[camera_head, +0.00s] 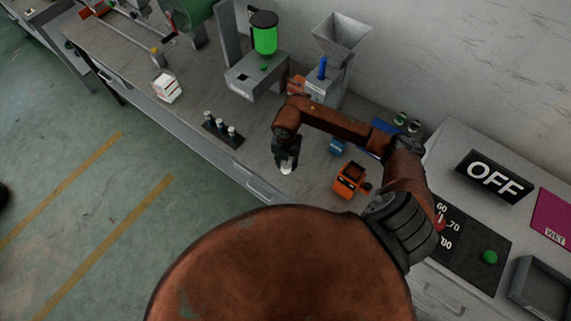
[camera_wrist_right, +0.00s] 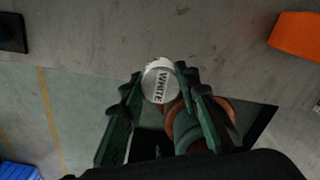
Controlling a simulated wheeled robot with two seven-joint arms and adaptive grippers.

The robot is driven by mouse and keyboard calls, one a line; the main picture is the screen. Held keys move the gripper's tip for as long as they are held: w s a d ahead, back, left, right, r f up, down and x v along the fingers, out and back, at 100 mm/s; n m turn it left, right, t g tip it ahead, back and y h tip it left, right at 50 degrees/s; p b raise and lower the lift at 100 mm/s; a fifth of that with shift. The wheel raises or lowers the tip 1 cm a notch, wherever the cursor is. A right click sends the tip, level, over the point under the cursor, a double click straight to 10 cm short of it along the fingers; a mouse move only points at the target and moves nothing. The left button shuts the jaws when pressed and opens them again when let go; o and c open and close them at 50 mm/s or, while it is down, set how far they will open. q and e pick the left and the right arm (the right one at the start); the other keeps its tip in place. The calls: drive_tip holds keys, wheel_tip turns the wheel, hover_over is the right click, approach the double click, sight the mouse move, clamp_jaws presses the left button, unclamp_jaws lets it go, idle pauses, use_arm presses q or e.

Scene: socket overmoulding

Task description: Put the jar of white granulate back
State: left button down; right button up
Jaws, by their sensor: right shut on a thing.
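The jar of white granulate (camera_wrist_right: 159,84) has a round pale lid marked WHITE. In the right wrist view it sits between the two fingers of my right gripper (camera_wrist_right: 155,95), which is shut on it. In the head view the jar (camera_head: 286,168) shows as a small pale shape under the right gripper (camera_head: 287,160), over the bench near its front edge. I cannot tell whether the jar touches the bench top. My left gripper is not in view.
A dark rack (camera_head: 222,130) with several small vials stands left of the jar. An orange device (camera_head: 351,180) is close on the right. A machine with a green hopper (camera_head: 264,38) and one with a grey funnel (camera_head: 341,38) stand behind. Bare bench lies between the rack and the gripper.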

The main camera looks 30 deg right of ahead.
sight(285, 165)
drive_tip(key=shift+w+d+f, duration=0.2)
drive_tip(key=shift+w+f, duration=0.3)
drive_tip(key=shift+f, duration=0.15)
drive_tip(key=shift+w+d+f, duration=0.2)
drive_tip(key=shift+w+f, duration=0.3)
drive_tip(key=shift+f, duration=0.1)
wheel_tip(285, 165, down, 3)
drive_tip(key=shift+p, duration=0.4)
drive_tip(key=shift+f, duration=0.1)
drive_tip(key=shift+f, duration=0.1)
drive_tip(key=o, duration=1.2)
drive_tip(key=shift+c, duration=0.2)
